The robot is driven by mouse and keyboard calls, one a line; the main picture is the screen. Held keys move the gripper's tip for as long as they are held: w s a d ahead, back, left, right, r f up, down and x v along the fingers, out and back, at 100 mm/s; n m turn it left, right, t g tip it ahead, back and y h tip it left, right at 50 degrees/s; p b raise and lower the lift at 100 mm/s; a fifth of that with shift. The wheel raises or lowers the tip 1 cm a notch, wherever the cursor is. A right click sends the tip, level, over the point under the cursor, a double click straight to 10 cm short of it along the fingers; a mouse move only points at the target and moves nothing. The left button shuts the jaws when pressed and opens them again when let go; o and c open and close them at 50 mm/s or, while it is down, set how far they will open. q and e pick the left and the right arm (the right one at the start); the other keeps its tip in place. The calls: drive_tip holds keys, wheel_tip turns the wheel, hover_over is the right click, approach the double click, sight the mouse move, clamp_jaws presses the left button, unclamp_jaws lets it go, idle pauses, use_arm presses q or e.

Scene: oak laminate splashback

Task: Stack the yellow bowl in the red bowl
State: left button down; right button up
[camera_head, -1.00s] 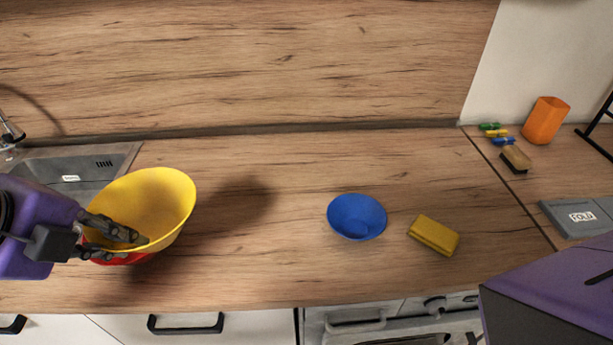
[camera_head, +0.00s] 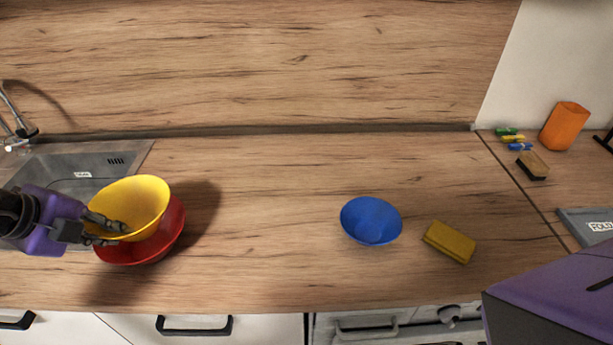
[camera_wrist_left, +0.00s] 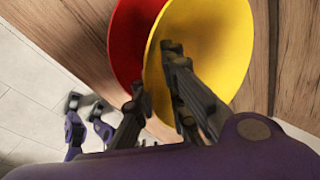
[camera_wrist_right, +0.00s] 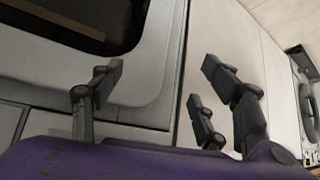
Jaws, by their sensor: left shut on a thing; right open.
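The yellow bowl (camera_head: 148,200) is tilted in the head view, held at its near-left rim by my left gripper (camera_head: 122,234), which is shut on it. The red bowl (camera_head: 158,247) is on the counter below and partly behind the yellow one. The yellow bowl overlaps its opening; I cannot tell whether the two touch. In the left wrist view the yellow bowl (camera_wrist_left: 215,50) is beside my left gripper's fingers (camera_wrist_left: 155,95), with the red bowl (camera_wrist_left: 128,40) to its left. My right gripper (camera_wrist_right: 165,100) is open and empty in the right wrist view, in front of cabinet fronts.
A blue bowl (camera_head: 371,221) and a yellow sponge (camera_head: 450,242) are on the counter to the right. The sink (camera_head: 75,170) is at the left. An orange cup (camera_head: 565,125) and a brush (camera_head: 533,165) are far right. The middle of the counter is clear.

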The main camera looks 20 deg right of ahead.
sight(135, 215)
use_arm(q)
drive_tip(key=shift+w+a+f, duration=0.15)
drive_tip(key=shift+w+f, duration=0.2)
drive_tip(key=shift+w, duration=0.05)
wheel_tip(135, 215, down, 3)
drive_tip(key=shift+w+a+f, duration=0.1)
drive_tip(key=shift+w, duration=0.05)
use_arm(e)
drive_tip(key=shift+w+a+r, duration=0.15)
drive_tip(key=shift+w+r, duration=0.1)
drive_tip(key=shift+w, duration=0.1)
use_arm(q)
drive_tip(key=shift+f, duration=0.65)
drive_tip(key=c, duration=2)
unclamp_jaws()
drive_tip(key=shift+c, duration=0.2)
use_arm(e)
drive_tip(key=shift+s+d+f, duration=0.15)
drive_tip(key=shift+d, duration=0.05)
